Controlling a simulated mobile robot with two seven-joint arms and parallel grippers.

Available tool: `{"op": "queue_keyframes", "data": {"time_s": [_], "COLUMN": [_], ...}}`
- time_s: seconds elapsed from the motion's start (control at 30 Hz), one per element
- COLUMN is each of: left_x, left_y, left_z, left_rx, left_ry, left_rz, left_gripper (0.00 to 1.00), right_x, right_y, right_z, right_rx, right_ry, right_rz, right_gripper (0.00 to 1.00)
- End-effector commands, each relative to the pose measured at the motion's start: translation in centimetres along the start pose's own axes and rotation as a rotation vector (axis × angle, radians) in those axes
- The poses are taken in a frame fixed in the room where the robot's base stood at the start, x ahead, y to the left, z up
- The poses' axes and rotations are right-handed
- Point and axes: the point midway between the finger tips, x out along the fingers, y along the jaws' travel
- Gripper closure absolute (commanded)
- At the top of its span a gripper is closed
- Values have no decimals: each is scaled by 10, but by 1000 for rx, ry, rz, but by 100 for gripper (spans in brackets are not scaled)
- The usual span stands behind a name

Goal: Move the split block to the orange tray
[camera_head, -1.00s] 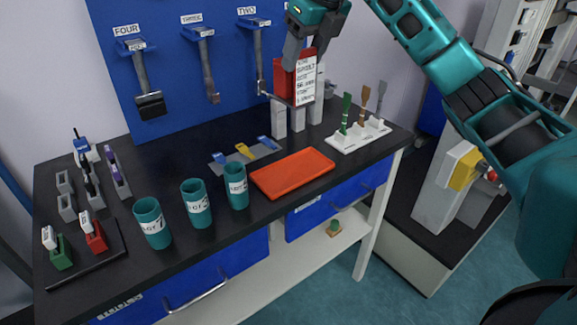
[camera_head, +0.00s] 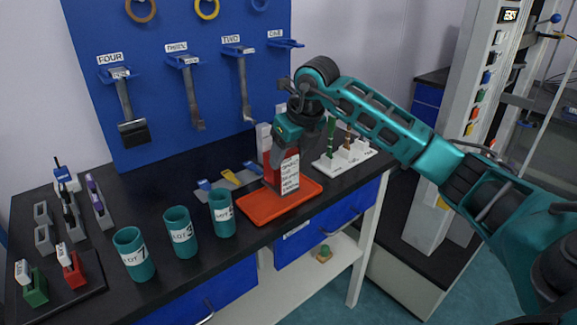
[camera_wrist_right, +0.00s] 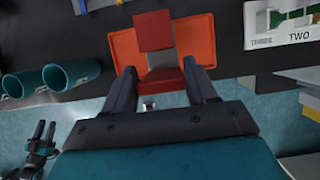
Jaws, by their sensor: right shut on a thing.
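The split block (camera_head: 289,176) is red and grey with a white printed label, and it is upright. My right gripper (camera_head: 293,147) is shut on its upper part. In the right wrist view the block's red parts (camera_wrist_right: 153,31) show between and beyond the fingers (camera_wrist_right: 168,84). The orange tray (camera_head: 258,211) lies at the table's front edge, under the block; it also shows in the right wrist view (camera_wrist_right: 194,38). I cannot tell whether the block touches the tray. A dark two-pronged part (camera_wrist_right: 43,133) at the wrist view's lower left may be my left gripper.
Several teal cups, one of them labelled LOT 1 (camera_head: 133,255), stand left of the tray. A white rack (camera_head: 345,157) with upright brushes stands to its right. Blue and yellow clips (camera_head: 231,178) lie behind it. A blue tool board (camera_head: 180,85) rises at the back.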

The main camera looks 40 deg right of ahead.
Motion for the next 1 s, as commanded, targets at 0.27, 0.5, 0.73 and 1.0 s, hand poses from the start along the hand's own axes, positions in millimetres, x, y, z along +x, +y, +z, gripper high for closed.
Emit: {"op": "queue_keyframes", "data": {"time_s": [0.27,0.5,0.73,1.0], "left_x": [1,2,2,2], "left_y": [0,0,0,0], "left_z": [2,2,2,1], "left_rx": [0,0,0,0], "left_ry": [0,1,1,2], "left_rz": [0,0,0,0], "left_gripper": [57,57,57,57], "right_x": [30,31,31,31], "right_y": [0,0,0,0], "right_z": [-12,-13,-13,-13], "right_rx": [-1,-1,-1,-1], "right_ry": [0,0,1,1], "right_rz": [0,0,1,1], "right_gripper": [95,95,24,18]}}
